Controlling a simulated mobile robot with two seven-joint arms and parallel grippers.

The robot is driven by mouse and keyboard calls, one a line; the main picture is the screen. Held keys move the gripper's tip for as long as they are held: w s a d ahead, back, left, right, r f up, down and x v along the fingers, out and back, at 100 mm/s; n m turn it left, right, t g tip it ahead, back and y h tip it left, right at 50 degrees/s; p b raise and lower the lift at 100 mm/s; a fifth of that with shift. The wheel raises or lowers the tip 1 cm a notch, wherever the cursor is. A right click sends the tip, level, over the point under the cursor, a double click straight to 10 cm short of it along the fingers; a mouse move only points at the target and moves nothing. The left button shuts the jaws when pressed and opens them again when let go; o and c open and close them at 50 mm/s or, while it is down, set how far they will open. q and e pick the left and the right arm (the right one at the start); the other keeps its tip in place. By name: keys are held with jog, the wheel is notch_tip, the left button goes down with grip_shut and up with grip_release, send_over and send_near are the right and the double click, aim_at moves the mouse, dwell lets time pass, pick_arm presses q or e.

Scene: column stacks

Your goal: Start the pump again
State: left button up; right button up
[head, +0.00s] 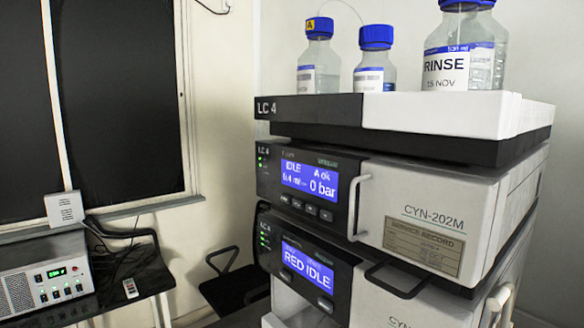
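In the head view, an instrument stack labelled LC 4 stands at the right. Its upper module (420,212), marked CYN-202M, has a blue display (309,181) reading IDLE, a small flow figure and 0 bar. A row of small dark buttons (305,207) sits under that display. The module below has a blue display (307,266) reading RED IDLE. Which module is the pump is not spelled out legibly.
A tray (335,108) on top holds three blue-capped bottles, one labelled RINSE (459,66). Pale handles (356,207) stick out from the module fronts. At the left, a desk holds a control box (45,279) and a small remote (131,288). A dark chair (228,286) stands between.

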pick_arm(q)
grip_shut()
dwell(0.7)
dwell(0.9)
